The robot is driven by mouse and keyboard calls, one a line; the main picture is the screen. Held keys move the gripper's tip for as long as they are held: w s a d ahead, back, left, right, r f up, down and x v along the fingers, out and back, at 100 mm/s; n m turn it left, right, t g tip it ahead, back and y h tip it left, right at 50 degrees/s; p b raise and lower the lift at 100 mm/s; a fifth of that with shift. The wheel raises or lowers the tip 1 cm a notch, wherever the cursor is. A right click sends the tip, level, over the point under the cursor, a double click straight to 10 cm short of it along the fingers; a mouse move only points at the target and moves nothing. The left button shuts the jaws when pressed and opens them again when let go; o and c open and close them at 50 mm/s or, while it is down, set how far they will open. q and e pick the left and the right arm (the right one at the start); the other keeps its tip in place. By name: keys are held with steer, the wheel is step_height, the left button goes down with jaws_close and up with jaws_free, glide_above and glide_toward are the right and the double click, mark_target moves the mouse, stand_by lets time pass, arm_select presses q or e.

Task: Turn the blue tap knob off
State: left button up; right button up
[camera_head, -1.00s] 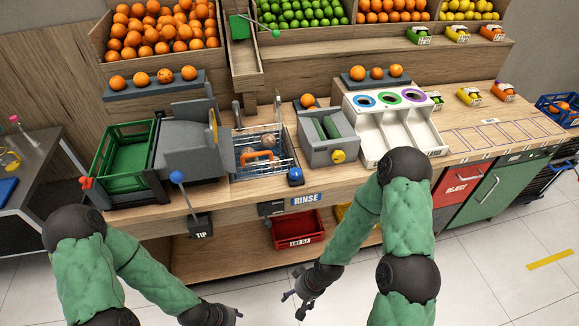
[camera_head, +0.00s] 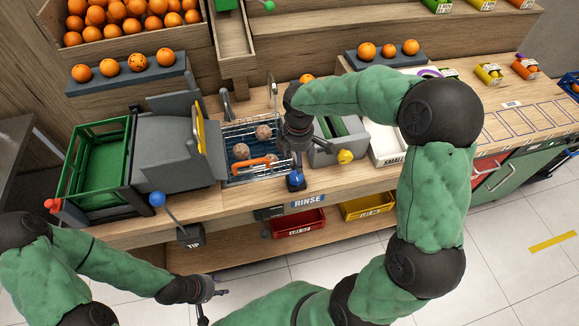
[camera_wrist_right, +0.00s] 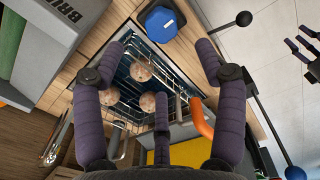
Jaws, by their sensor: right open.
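The blue tap knob (camera_head: 296,180) is on the front edge of the wooden counter, right of the sink basin. In the right wrist view the blue knob (camera_wrist_right: 160,20) is at the top, ahead of my fingertips. My right gripper (camera_head: 298,160) hangs from above just over the knob, fingers pointing down. In the right wrist view the right gripper (camera_wrist_right: 160,50) is open, its fingers spread with nothing between them. I see no contact with the knob. My left gripper (camera_head: 218,287) is low in front of the counter, apart from the knob, its fingers spread and empty.
The sink's wire basket (camera_head: 245,135) holds several brownish round fruits and has an orange handle (camera_head: 250,162). A grey tap (camera_head: 273,95) stands behind. A grey bin (camera_head: 335,150) with a yellow knob is close on the right. A blue-ball lever (camera_head: 157,199) stands left.

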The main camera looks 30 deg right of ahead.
mark_target(297, 176)
step_height(297, 176, down, 11)
steer(key=b, duration=0.2)
steer(key=shift+r+b, duration=0.2)
steer(key=shift+b, duration=0.1)
steer(key=c, duration=1.1)
